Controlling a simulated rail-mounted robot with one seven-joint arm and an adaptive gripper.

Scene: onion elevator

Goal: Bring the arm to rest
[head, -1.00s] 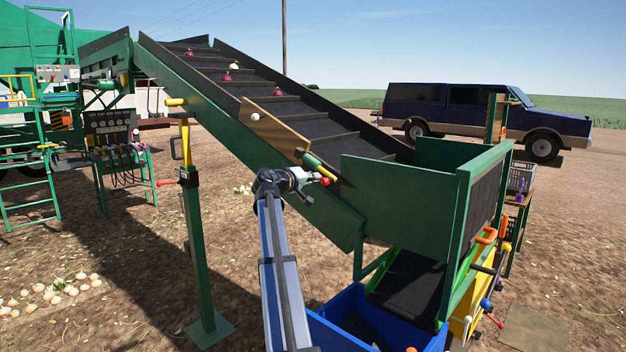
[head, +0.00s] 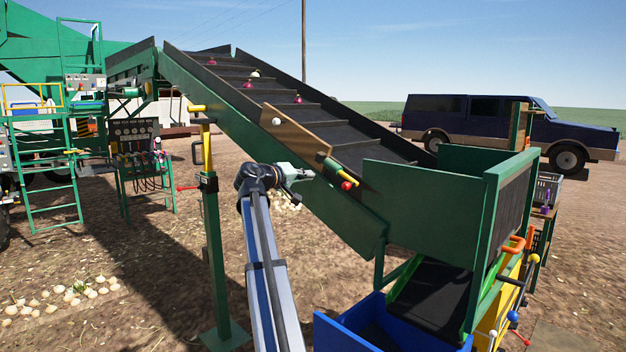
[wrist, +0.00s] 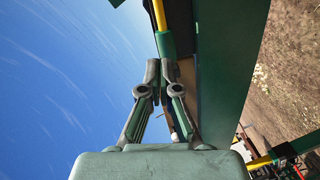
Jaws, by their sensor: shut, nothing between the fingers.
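My gripper (head: 306,173) is at the end of my blue-and-white arm, beside the green side wall of the conveyor (head: 290,185) in the head view. A lever with a yellow bar and a red knob (head: 346,186) is just to its right, apart from the gripper in the head view. In the wrist view the two fingers of my gripper (wrist: 160,68) meet at their tips with nothing held. Behind them the wrist view shows the green conveyor wall and a green-and-yellow handle (wrist: 163,40).
Several red and white onions lie on the dark belt (head: 262,95). A brown board (head: 295,128) stands at the belt's edge. A green post (head: 214,260) stands left of my arm. A blue bin (head: 345,330) is at lower right. Open air is left of the gripper.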

